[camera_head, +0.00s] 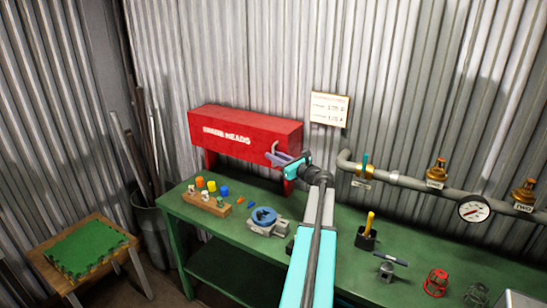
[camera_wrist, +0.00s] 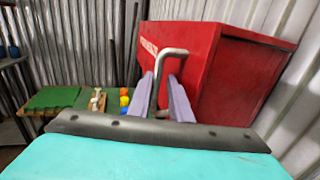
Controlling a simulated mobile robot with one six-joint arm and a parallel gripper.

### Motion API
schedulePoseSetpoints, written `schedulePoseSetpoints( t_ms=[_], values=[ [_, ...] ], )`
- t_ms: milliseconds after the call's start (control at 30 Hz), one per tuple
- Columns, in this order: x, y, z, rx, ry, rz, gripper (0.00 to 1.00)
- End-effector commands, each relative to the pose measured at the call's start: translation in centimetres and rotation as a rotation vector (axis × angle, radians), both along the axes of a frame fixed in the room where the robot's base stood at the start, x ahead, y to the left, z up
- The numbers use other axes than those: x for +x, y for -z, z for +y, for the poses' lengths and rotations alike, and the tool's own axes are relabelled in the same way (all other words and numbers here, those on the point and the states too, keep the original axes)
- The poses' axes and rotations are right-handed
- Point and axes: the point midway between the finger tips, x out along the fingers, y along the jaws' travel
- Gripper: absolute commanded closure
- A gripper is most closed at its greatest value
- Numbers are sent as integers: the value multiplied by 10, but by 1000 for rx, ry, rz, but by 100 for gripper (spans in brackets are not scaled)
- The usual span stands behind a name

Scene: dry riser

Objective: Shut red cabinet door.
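The red cabinet (camera_head: 250,122) stands on red legs on the green bench, against the corrugated wall. Its lettered front door (camera_head: 225,137) looks flush or nearly flush with the body; I cannot tell whether a small gap is left. A bent grey handle (camera_wrist: 172,52) stands out from the right part of the door. My gripper (camera_head: 276,157) is at this handle, at the door's right end. In the wrist view the two lilac fingers (camera_wrist: 163,85) stand apart, with the handle's bar between them, and a gap shows.
A pipe with valves and a gauge (camera_head: 474,209) runs along the wall at right. A stool with a green mat (camera_head: 85,250) stands left.

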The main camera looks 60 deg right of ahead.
Motion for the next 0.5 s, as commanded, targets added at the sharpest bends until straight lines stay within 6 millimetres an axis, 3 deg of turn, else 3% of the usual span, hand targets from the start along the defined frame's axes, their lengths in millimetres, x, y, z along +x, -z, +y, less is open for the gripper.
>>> schedulePoseSetpoints(
  t_ms=[500],
  values=[
    [-76, 3, 17, -1, 6, 2, 83]
  ],
)
